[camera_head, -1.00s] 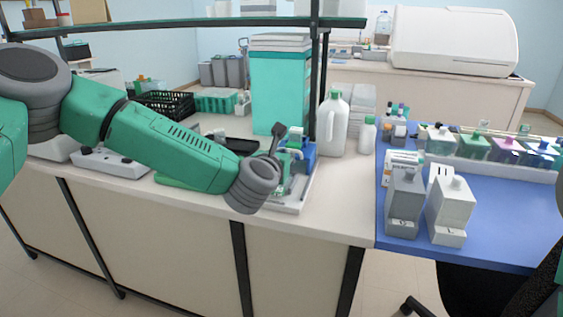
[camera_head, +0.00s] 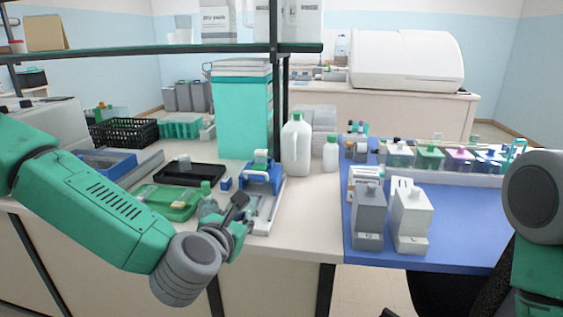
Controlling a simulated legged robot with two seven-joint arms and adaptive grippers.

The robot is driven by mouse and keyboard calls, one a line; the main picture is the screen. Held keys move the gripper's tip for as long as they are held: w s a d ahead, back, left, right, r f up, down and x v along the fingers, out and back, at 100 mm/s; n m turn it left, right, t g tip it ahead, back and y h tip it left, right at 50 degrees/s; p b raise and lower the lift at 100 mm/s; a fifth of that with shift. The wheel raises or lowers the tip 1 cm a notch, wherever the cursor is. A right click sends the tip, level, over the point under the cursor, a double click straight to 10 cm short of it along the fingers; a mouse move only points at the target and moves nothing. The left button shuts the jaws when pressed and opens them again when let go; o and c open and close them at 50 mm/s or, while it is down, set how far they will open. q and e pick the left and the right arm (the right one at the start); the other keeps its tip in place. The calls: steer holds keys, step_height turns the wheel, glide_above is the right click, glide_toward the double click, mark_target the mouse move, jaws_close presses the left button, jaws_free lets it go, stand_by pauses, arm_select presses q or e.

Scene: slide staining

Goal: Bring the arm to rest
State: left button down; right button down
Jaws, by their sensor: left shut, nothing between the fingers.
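My left arm comes in from the left, green with grey joints, bent over the front edge of the white bench (camera_head: 307,222). My left gripper (camera_head: 240,215) is at its end, small and dark, shut and empty. It is in front of the blue device (camera_head: 262,178) on the bench, and I cannot tell whether it touches anything there. Part of my right arm shows at the right edge; its gripper is out of view.
A green tray (camera_head: 172,204) and a black tray (camera_head: 190,173) lie behind my left arm. White bottles (camera_head: 295,147) stand at the bench's middle. The blue mat (camera_head: 450,215) holds two dispensers (camera_head: 369,217) and staining jars (camera_head: 430,155). A shelf (camera_head: 150,52) spans above.

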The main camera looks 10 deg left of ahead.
arm_select(q)
steer(key=s+f+m+g+h, duration=0.1)
steer(key=s+f+m+g, duration=0.2)
steer(key=s+f+m, duration=0.65)
steer(key=s+f+m+g+h, duration=0.1)
steer(key=s+f+m+g, duration=0.45)
steer(key=f, duration=0.65)
steer(key=s+a+f+m+g+y, duration=0.1)
steer(key=s+a+f+m+g, duration=0.1)
steer(key=s+a+f+m, duration=0.2)
steer(key=s+a+f+m+g+y, duration=0.2)
steer(key=s+a+f+m+g, duration=0.1)
steer(key=s+a+m, duration=0.6)
steer(key=s+f+m, duration=0.1)
steer(key=s+m, duration=0.3)
steer(key=s, duration=0.3)
steer(key=shift+f+m+y, duration=0.3)
steer(key=shift+f, duration=0.1)
steer(key=shift+w+g, duration=0.15)
steer(key=shift+g, duration=0.1)
